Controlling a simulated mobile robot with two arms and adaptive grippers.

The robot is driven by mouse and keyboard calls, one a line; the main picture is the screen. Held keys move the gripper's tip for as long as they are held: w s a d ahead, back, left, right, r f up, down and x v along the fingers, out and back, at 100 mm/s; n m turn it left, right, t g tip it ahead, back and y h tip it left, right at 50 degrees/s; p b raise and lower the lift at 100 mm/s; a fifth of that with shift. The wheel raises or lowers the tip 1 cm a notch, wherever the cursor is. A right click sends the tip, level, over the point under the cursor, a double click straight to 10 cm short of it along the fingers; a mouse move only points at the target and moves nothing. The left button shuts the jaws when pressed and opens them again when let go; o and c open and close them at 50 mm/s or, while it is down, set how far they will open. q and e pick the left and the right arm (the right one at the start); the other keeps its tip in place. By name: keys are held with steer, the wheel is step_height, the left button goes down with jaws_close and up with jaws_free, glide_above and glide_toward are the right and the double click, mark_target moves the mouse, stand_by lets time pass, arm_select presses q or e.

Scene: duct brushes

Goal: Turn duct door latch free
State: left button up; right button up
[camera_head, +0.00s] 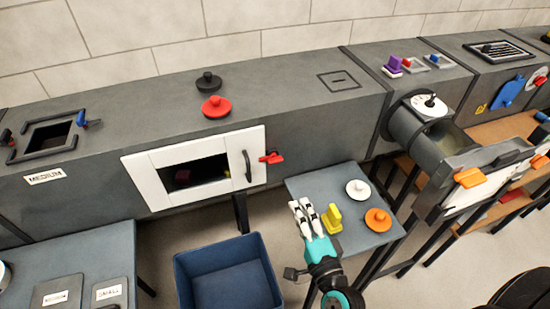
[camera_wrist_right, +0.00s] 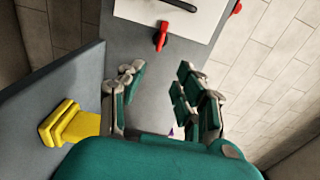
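The white duct door (camera_head: 222,143) is on the front of the grey duct, with a dark window and a black handle (camera_head: 247,165). Its red latch (camera_head: 271,158) sits at the door's right edge, lying roughly sideways. In the right wrist view the red latch (camera_wrist_right: 161,38) shows beyond my fingertips, beside the white door (camera_wrist_right: 190,14). My right gripper (camera_head: 308,205) is below and right of the latch, near the small table. It also shows in the wrist view (camera_wrist_right: 163,85), fingers apart, empty and clear of the latch. My left gripper is not in view.
A small grey table (camera_head: 310,186) holds a yellow brush-like piece (camera_head: 332,217), a white disc (camera_head: 358,189) and an orange disc (camera_head: 378,219), close to my right gripper. A blue bin (camera_head: 228,277) stands below the door. Red and black knobbed lids rest on the duct.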

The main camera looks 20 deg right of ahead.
glide_toward(276, 163)
steer(key=w+p, duration=0.1)
steer(key=w, duration=0.6)
steer(key=shift+w, duration=0.35)
steer(key=shift+w+a, duration=0.1)
steer(key=shift+w, duration=0.55)
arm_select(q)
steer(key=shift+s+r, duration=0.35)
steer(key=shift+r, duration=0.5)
arm_select(e)
jaws_close()
